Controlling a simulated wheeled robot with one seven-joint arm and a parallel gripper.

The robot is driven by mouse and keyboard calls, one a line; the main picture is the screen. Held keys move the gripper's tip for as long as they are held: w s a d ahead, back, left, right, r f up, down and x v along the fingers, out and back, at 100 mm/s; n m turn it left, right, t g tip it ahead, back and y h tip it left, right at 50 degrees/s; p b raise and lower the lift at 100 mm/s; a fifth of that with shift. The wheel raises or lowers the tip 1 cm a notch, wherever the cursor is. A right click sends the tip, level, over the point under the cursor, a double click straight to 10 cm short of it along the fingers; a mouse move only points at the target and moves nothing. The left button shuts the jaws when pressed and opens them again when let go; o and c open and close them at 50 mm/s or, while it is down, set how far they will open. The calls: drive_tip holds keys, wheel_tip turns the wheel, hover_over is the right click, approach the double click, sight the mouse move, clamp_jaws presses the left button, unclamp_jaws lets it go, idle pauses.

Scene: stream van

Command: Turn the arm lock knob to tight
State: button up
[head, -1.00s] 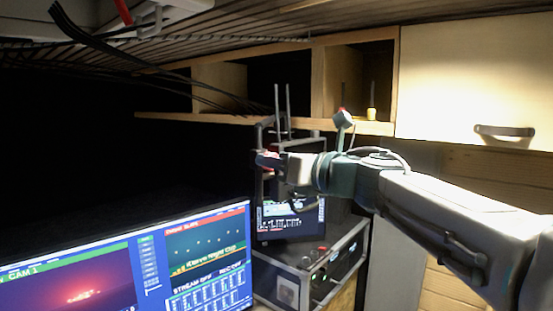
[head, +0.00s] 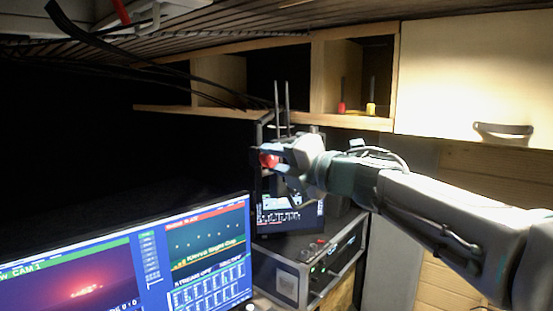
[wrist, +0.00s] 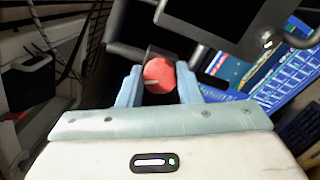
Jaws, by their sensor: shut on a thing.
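The arm lock knob (wrist: 159,75) is a round red knob with a pale mark on its face, seen near the middle of the wrist view. It also shows in the head view (head: 268,160) at the end of my arm, against a dark bracket. My gripper (wrist: 158,84) has its two light-blue fingers on either side of the knob and is shut on it. In the head view my gripper (head: 274,158) partly covers the knob. I cannot tell for sure from the pale mark whether the knob is tight.
A dark-framed screen (head: 290,214) hangs just below my gripper. A rack case (head: 312,268) stands under it. A large monitor (head: 130,262) fills the lower left. A wooden shelf (head: 300,116) with two small screwdrivers runs above, beside a closed cabinet (head: 470,70).

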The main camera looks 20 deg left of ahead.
drive_tip(key=m, duration=0.5)
drive_tip(key=shift+f, duration=0.1)
idle(0.5)
drive_tip(key=o, duration=1)
drive_tip(key=shift+d, duration=0.1)
drive_tip(key=b+v, duration=0.4)
drive_tip(key=v, duration=0.9)
drive_tip(key=shift+s+d, duration=0.2)
drive_tip(key=shift+d, duration=0.15)
